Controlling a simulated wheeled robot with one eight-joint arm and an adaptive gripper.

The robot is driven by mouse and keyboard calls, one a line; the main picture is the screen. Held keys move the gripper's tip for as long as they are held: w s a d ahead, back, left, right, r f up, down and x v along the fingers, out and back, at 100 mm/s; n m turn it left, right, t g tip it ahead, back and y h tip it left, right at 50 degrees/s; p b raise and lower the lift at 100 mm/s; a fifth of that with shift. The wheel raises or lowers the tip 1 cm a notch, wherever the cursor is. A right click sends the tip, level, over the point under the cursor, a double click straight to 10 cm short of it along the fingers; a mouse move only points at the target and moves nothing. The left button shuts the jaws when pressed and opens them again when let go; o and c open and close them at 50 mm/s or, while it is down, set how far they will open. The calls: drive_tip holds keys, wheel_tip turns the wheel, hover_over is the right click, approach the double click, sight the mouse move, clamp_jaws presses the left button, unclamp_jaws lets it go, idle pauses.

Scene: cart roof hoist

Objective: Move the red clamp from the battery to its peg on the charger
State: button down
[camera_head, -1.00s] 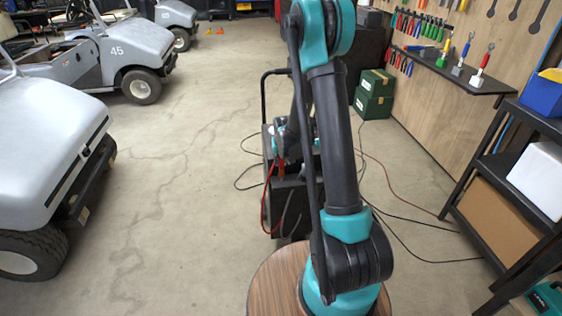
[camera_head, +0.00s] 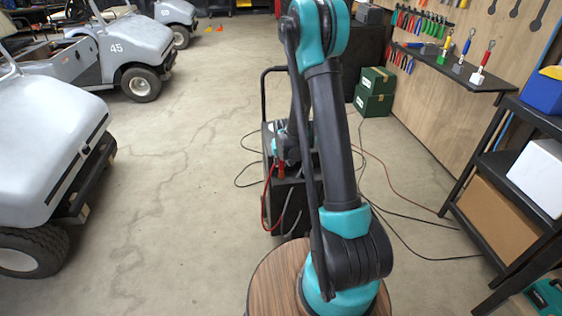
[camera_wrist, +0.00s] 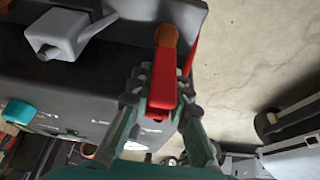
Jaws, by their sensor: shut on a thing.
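My gripper (camera_wrist: 162,97) is shut on the red clamp (camera_wrist: 163,80), which lies between its fingers in the wrist view. The clamp's orange-brown end (camera_wrist: 167,36) is over the edge of the dark grey charger top (camera_wrist: 105,62); I cannot tell whether it touches a peg. In the head view the black charger (camera_head: 290,205) stands behind my arm. A bit of the red clamp (camera_head: 281,170) shows in front of it, with a red cable (camera_head: 265,205) hanging at its left. My arm hides much of the charger. I cannot make out the battery.
A pale grey block with a rod (camera_wrist: 58,33) is on the charger top in the wrist view. Cables (camera_head: 410,240) lie on the floor to the right. A black shelf (camera_head: 510,190) stands at the right, grey carts (camera_head: 50,150) at the left. Open floor lies between.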

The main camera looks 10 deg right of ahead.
drive_tip(key=shift+f, duration=0.5)
drive_tip(key=c, duration=1.3)
unclamp_jaws()
drive_tip(key=shift+c, duration=0.2)
drive_tip(key=v, duration=1.2)
